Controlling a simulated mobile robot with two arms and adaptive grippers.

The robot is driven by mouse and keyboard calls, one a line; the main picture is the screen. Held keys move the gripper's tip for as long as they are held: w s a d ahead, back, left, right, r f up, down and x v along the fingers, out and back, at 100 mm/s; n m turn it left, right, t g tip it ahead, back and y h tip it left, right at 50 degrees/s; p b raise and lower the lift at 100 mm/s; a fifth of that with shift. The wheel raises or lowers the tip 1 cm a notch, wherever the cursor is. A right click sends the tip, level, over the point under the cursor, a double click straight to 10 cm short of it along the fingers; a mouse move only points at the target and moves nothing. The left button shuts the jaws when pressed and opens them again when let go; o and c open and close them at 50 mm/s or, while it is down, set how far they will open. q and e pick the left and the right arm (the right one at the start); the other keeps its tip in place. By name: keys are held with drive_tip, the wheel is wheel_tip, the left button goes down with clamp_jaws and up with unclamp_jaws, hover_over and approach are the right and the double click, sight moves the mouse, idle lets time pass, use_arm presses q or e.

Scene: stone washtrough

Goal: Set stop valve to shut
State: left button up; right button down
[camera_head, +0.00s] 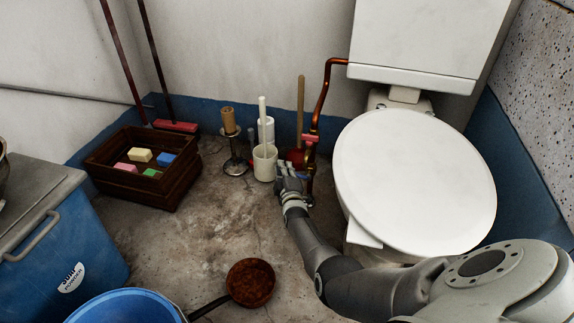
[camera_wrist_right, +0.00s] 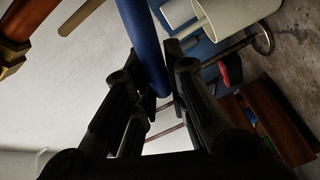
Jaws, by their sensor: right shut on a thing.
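The stop valve's blue lever (camera_head: 301,176) shows as a small blue bit low on the copper pipe (camera_head: 323,92), left of the toilet. My right gripper (camera_head: 287,179) reaches it from the front and hides most of it. In the right wrist view the blue lever (camera_wrist_right: 146,45) runs between the two fingers of my right gripper (camera_wrist_right: 160,105), which is shut on it. A brass fitting (camera_wrist_right: 13,52) shows at that view's left edge. A pink-red handle (camera_head: 310,138) sits higher on the pipe. The lever's angle to the pipe is hard to tell. My left gripper is out of view.
The white toilet (camera_head: 415,185) stands close right of my right arm.

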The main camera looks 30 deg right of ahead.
drive_tip(key=f+n, duration=0.1)
drive_tip(key=f+n+g, duration=0.1)
drive_tip(key=f+n, duration=0.1)
drive_tip(key=shift+w+a+g, duration=0.15)
drive_tip(key=shift+a+g, duration=0.1)
drive_tip(key=shift+g, duration=0.15)
drive_tip(key=shift+f, duration=0.1)
drive_tip(key=c, duration=1.4)
unclamp_jaws()
drive_tip(key=shift+c, duration=0.2)
drive_tip(key=v, duration=0.7)
drive_tip(key=shift+s, duration=0.25)
